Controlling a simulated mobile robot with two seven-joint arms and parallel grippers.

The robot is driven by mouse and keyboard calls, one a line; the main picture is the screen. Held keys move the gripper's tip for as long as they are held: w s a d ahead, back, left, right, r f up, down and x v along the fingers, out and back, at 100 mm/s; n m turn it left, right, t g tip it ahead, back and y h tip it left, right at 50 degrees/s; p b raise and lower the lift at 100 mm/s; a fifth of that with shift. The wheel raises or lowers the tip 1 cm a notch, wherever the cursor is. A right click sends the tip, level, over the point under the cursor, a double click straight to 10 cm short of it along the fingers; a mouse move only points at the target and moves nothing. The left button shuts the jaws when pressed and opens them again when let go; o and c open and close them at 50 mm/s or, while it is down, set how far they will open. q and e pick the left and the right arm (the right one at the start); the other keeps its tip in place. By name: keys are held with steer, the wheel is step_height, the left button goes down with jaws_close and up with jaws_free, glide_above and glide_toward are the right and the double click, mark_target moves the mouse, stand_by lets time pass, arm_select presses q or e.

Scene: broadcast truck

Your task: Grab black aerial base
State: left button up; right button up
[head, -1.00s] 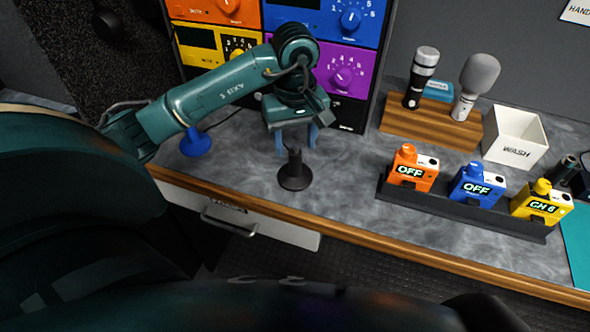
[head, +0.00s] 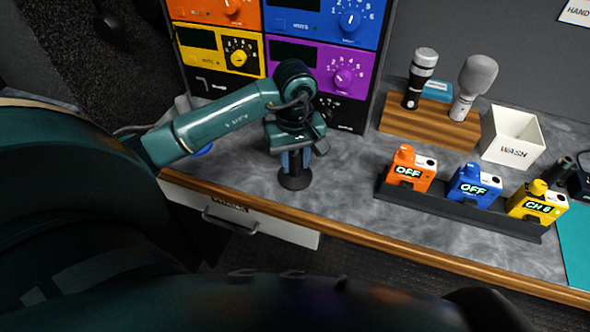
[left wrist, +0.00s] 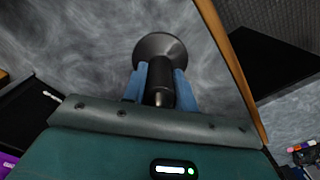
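The black aerial base (head: 296,182) stands upright on the grey counter near its front edge, with a round foot and a narrow stem. My left gripper (head: 295,160) is above it in the head view, fingers pointing down around the stem. In the left wrist view the base (left wrist: 160,48) shows its round foot, and its stem lies between the two blue fingers of my left gripper (left wrist: 160,85). The fingers stand on both sides of the stem with slight gaps, so they look open. My right gripper is not in view.
A rack of coloured units (head: 318,50) stands behind my left arm. To the right are a wooden microphone stand (head: 430,125), a white bin (head: 513,138) and a dark tray (head: 460,212) holding orange, blue and yellow packs. A drawer (head: 260,222) is below the counter edge.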

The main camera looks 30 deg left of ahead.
arm_select(q)
jaws_close()
steer(key=shift+r, duration=0.1)
